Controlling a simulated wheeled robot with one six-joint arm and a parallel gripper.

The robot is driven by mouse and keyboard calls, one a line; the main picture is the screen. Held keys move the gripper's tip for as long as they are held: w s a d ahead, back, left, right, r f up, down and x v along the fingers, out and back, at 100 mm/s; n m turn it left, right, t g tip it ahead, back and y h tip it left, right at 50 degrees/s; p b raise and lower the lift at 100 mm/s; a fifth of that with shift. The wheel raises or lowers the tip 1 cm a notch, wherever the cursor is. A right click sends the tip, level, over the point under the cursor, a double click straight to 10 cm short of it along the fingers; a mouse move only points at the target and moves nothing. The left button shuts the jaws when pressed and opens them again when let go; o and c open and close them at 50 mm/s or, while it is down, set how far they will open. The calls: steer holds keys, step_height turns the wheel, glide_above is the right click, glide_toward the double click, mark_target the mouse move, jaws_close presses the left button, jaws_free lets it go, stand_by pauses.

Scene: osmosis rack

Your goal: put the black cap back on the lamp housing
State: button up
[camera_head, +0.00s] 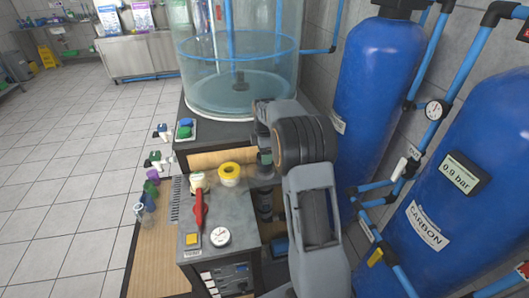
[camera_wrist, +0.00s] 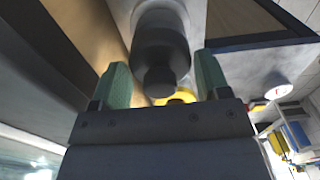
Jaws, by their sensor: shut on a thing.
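In the wrist view a black stepped cylinder, the black cap (camera_wrist: 160,48), sits between the green-padded fingers of my gripper (camera_wrist: 163,82). The fingers are closed on its sides. A pale grey surface shows beyond the cap; I cannot tell whether it is the lamp housing or whether the cap touches it. In the head view my gripper (camera_head: 265,162) points down at the right edge of the grey bench unit. Dark parts show below it, but my arm hides much of that spot, and I cannot make out the lamp housing clearly.
A clear water tank (camera_head: 238,70) stands behind. Blue cylinders (camera_head: 377,75) and pipes crowd the right. Open floor lies left.

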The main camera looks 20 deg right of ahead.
steer(key=shift+f, duration=0.2)
steer(key=o, duration=1)
steer(key=shift+r, duration=0.1)
steer(key=shift+r+p, duration=3.45)
steer(key=shift+r, duration=1.05)
steer(key=shift+c, duration=0.4)
